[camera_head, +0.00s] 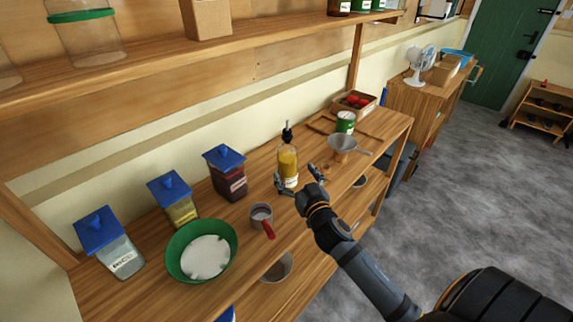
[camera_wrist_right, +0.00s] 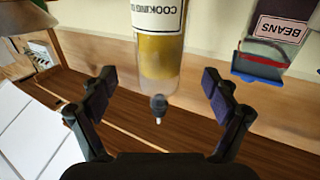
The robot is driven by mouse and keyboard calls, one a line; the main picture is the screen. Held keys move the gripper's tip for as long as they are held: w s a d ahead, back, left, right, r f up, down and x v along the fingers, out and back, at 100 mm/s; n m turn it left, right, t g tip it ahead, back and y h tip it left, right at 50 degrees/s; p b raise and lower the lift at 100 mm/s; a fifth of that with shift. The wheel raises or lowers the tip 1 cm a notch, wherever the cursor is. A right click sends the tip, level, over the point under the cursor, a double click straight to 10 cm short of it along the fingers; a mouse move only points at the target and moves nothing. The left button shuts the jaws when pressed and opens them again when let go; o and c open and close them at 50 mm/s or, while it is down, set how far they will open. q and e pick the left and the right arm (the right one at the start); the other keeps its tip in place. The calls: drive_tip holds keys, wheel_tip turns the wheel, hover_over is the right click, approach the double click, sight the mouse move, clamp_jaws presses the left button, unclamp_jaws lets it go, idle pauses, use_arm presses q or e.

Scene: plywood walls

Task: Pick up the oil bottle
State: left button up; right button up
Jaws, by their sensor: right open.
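The oil bottle (camera_head: 288,164) stands upright on the wooden counter, with yellow oil and a dark pour spout on top. In the right wrist view, the bottle (camera_wrist_right: 158,58) appears upside down with a "COOKING" label, centred between the fingers. My right gripper (camera_head: 297,179) is open at the bottle's near side, its fingers spread to either side of the lower part. The gripper (camera_wrist_right: 158,82) holds nothing. My left gripper is not in view.
A metal cup with a red handle (camera_head: 261,217), a green bowl (camera_head: 172,260) and blue-lidded jars (camera_head: 230,180) stand to the left. A metal funnel (camera_head: 343,143), green can (camera_head: 346,121) and box of red items (camera_head: 353,104) stand to the right. A shelf (camera_head: 165,60) runs above.

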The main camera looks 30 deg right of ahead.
sight(289, 136)
drive_tip(key=shift+w+d+r+p, duration=0.15)
drive_tip(key=shift+w+p, duration=0.2)
drive_tip(key=shift+w, duration=0.45)
drive_tip(key=w+p, duration=0.2)
drive_tip(key=w, duration=0.2)
drive_tip(key=shift+d, duration=0.15)
drive_tip(key=shift+w, duration=0.25)
drive_tip(key=shift+f, duration=0.2)
drive_tip(key=shift+s+r, duration=0.1)
drive_tip(key=shift+s, duration=0.05)
drive_tip(key=shift+c, duration=0.7)
drive_tip(key=c, duration=1.7)
wheel_tip(289, 136, up, 9)
drive_tip(key=shift+r+p, duration=0.1)
drive_tip(key=shift+p, duration=0.45)
clamp_jaws()
drive_tip(key=shift+r, duration=0.45)
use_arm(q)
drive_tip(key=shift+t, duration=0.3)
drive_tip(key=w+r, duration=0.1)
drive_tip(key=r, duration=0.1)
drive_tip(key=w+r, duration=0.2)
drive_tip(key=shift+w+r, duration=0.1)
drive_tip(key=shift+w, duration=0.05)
use_arm(e)
drive_tip(key=shift+f, duration=0.1)
